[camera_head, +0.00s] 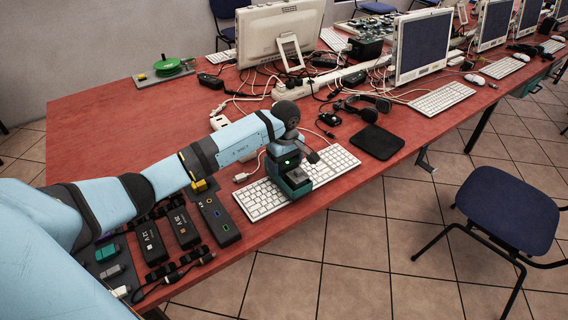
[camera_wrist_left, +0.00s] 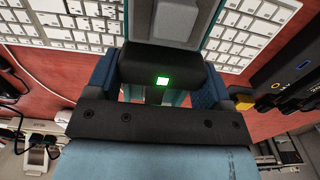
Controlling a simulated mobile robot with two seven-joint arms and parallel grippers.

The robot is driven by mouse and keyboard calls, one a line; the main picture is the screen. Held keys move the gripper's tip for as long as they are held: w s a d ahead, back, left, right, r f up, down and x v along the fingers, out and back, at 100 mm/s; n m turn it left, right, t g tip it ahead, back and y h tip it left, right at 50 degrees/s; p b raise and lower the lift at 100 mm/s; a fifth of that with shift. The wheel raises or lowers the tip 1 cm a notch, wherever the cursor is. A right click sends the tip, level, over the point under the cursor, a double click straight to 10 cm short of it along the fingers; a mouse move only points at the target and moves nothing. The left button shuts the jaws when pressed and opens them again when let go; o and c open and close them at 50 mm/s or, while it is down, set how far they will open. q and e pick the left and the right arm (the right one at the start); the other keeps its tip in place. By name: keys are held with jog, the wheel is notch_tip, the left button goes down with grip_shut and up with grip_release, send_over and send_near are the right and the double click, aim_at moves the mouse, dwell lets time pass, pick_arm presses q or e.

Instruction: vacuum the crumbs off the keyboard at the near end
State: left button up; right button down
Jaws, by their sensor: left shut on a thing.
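The near-end white keyboard (camera_head: 335,164) lies on the red table near its front edge, and it also shows in the left wrist view (camera_wrist_left: 68,38). My left gripper (camera_head: 286,165) is over the middle of this keyboard, shut on a small dark and teal hand vacuum (camera_head: 293,184). The vacuum's grey part (camera_wrist_left: 177,20) reaches over the keys in the left wrist view. It hides some keys, and I cannot tell whether it touches them. Crumbs are too small to make out. My right gripper is not in view.
Labelled black boxes (camera_head: 217,220) and a dark tray of small parts (camera_head: 112,272) lie left of the keyboard. A black mouse pad (camera_head: 376,142), headphones (camera_head: 364,107), a monitor (camera_head: 421,45) and tangled cables lie behind it. A blue chair (camera_head: 507,212) stands right. Bare tabletop shows at the left rear.

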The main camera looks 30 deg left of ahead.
pick_arm(q)
jog(key=shift+w+d, duration=0.1)
jog(key=shift+w, duration=0.15)
jog(key=shift+w+d+b, duration=0.2)
jog(key=shift+w+b, duration=0.1)
jog(key=shift+w, duration=0.15)
jog(key=shift+w+d+b, duration=0.2)
jog(key=shift+w+b, duration=0.1)
jog(key=shift+w, duration=0.15)
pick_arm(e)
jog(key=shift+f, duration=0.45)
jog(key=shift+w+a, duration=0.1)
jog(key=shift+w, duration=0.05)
pick_arm(q)
jog(key=shift+w, duration=0.1)
jog(key=shift+w+d+b, duration=0.2)
jog(key=shift+w+b, duration=0.25)
jog(key=shift+w, duration=0.05)
jog(key=shift+w+d+b, duration=0.3)
jog(key=shift+w+b, duration=0.05)
jog(key=shift+w, duration=0.35)
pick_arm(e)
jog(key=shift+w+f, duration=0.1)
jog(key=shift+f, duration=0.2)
